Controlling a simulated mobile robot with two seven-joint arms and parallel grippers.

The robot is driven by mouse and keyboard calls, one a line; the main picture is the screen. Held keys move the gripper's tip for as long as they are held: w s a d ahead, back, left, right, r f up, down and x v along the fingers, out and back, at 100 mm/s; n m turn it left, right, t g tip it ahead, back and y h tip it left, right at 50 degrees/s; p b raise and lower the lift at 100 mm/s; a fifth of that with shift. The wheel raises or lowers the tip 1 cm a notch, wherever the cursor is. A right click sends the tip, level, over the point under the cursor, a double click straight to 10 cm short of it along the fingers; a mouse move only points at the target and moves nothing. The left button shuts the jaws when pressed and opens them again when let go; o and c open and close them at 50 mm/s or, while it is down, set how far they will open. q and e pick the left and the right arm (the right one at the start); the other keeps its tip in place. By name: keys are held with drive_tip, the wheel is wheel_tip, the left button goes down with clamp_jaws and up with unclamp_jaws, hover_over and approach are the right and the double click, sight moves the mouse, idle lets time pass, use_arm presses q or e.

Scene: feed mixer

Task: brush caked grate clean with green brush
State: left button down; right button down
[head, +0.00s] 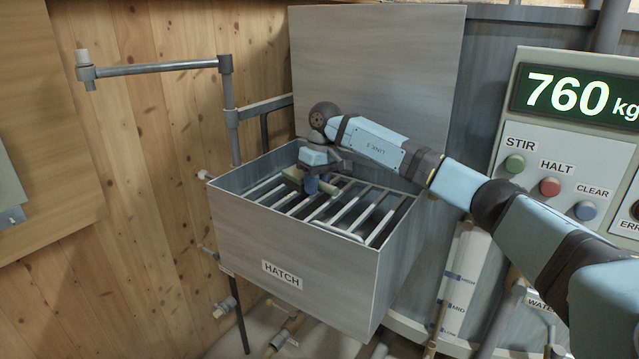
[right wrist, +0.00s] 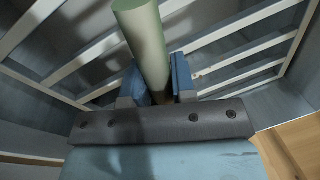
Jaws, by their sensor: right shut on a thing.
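The grate (head: 347,211) lies inside the open hatch box, a row of pale parallel bars with dark gaps between them. Its bars also show in the right wrist view (right wrist: 240,38). My right gripper (head: 318,187) is down in the box, over the far left part of the grate. It is shut on the green brush (head: 293,175), whose pale green round handle stands between the blue fingers in the right wrist view (right wrist: 144,38). The bristles are hidden, so I cannot tell whether they touch the bars. Caked dirt is hard to make out. My left gripper is out of view.
The grey hatch box (head: 320,293) has walls around the grate, and its raised lid (head: 375,65) stands behind. A pipe arm (head: 155,68) is at the left by the wooden wall. The control panel (head: 560,165) reads 760 kg at the right.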

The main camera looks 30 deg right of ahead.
drive_tip(key=shift+s+a, duration=1.4)
drive_tip(key=shift+a, duration=2)
drive_tip(key=shift+w+d+b, duration=0.3)
drive_tip(key=shift+w+d, duration=0.25)
drive_tip(key=shift+d, duration=0.85)
drive_tip(key=shift+w+d+b, duration=0.35)
drive_tip(key=shift+w+d, duration=0.25)
drive_tip(key=shift+d, duration=0.8)
drive_tip(key=shift+w+d+b, duration=0.3)
drive_tip(key=shift+w+d, duration=0.25)
drive_tip(key=shift+d, duration=0.85)
drive_tip(key=shift+s+a+b, duration=0.7)
drive_tip(key=shift+s+a, duration=1)
drive_tip(key=shift+a, duration=2.55)
drive_tip(key=w+d, duration=0.3)
drive_tip(key=d, duration=0.5)
drive_tip(key=shift+w+d, duration=0.2)
